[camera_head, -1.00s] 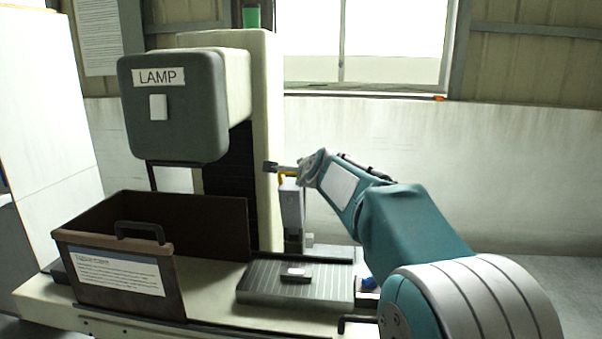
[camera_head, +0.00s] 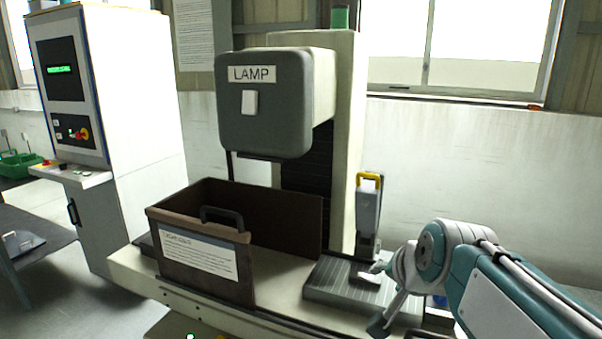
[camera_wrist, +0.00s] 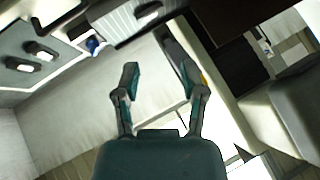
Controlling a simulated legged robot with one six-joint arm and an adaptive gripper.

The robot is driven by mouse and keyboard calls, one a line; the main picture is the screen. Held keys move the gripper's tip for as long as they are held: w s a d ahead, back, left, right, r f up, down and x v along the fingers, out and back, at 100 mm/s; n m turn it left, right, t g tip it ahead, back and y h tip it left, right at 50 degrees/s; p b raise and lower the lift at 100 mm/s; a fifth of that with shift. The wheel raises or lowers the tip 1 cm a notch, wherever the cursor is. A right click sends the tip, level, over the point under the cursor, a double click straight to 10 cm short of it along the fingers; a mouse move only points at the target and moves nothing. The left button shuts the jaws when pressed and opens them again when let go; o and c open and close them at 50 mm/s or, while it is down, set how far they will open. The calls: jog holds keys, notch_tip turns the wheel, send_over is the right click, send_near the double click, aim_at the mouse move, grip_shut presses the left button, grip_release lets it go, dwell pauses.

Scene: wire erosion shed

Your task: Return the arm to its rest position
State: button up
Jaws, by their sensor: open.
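My arm is bent, with its forearm reaching in from the lower right of the head view. My gripper (camera_head: 384,298) shows in front of the ribbed worktable (camera_head: 335,285), its two fingers spread. In the wrist view my gripper (camera_wrist: 160,70) is open, with nothing between the fingers. A small dark block with a light top (camera_head: 368,277) is on the worktable, close beside the upper finger in the picture; I cannot tell whether they touch.
The machine's grey lamp housing (camera_head: 265,103) stands over a brown open bin (camera_head: 200,235) with a handle and label. A grey upright device with a yellow top (camera_head: 368,215) stands behind the worktable. A control cabinet (camera_head: 130,130) is at left.

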jog(key=s+f+n+g, duration=0.1)
jog(key=s+f+n, duration=0.2)
jog(key=s, duration=0.5)
jog(key=s+f+n+g+h, duration=0.1)
jog(key=s+f+n+g, duration=0.1)
jog(key=s+f, duration=0.4)
jog(key=shift+s+d+f+n, duration=0.3)
jog(key=shift+s+d+n, duration=0.1)
jog(key=shift+s+n, duration=0.65)
dwell(1.4)
